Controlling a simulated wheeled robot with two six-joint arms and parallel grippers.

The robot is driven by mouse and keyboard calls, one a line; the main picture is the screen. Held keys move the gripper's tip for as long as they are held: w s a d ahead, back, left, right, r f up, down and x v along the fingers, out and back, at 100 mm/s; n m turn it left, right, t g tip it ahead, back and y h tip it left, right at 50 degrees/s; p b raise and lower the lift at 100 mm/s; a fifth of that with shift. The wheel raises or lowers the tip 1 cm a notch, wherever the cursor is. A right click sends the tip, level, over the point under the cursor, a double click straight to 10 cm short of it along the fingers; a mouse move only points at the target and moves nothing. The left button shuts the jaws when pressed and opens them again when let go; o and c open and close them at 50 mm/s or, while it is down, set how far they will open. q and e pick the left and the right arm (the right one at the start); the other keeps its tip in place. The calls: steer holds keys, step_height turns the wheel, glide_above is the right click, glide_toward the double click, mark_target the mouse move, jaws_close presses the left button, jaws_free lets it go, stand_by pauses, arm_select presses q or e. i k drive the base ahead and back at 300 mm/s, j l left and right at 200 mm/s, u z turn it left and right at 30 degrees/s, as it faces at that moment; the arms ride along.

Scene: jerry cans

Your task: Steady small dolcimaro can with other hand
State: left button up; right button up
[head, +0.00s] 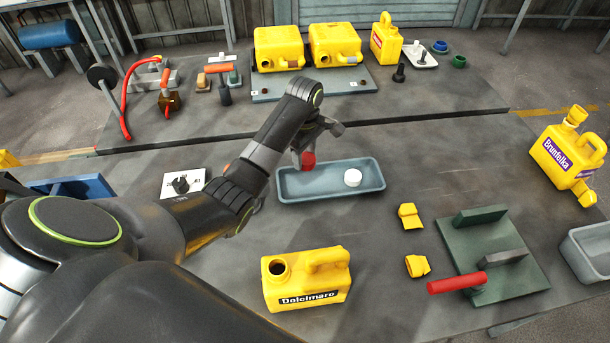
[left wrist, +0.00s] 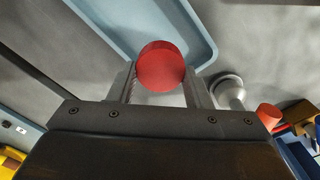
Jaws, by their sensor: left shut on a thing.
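The small yellow Dolcimaro can (head: 306,281) stands upright on the table at the front centre, its label facing me and its dark round mouth open at the top left. My left gripper (head: 306,158) is above the left part of the blue-grey tray, behind the can and apart from it. It is shut on a red round cap (left wrist: 161,66), which also shows in the head view (head: 307,160). My right gripper is not in view.
The blue-grey tray (head: 290,198) holds a white cap (head: 352,177). Yellow pieces (head: 417,266) and a green plate fixture (head: 490,232) with a red handle lie right of the can. A Brunfelka can (head: 568,155) stands at far right.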

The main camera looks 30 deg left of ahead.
mark_target(311, 278)
steer(key=k, duration=1.25)
steer(key=u, duration=1.85)
steer(key=k+l, duration=0.15)
steer(key=l, duration=0.25)
steer(key=k+l, duration=0.15)
steer(key=l, duration=0.25)
steer(key=k+l, duration=0.15)
steer(key=l, duration=0.25)
steer(key=k+l, duration=0.15)
steer(key=l, duration=0.25)
steer(key=k+l, duration=0.1)
steer(key=l, duration=0.3)
steer(key=k+l, duration=0.15)
steer(key=l, duration=0.25)
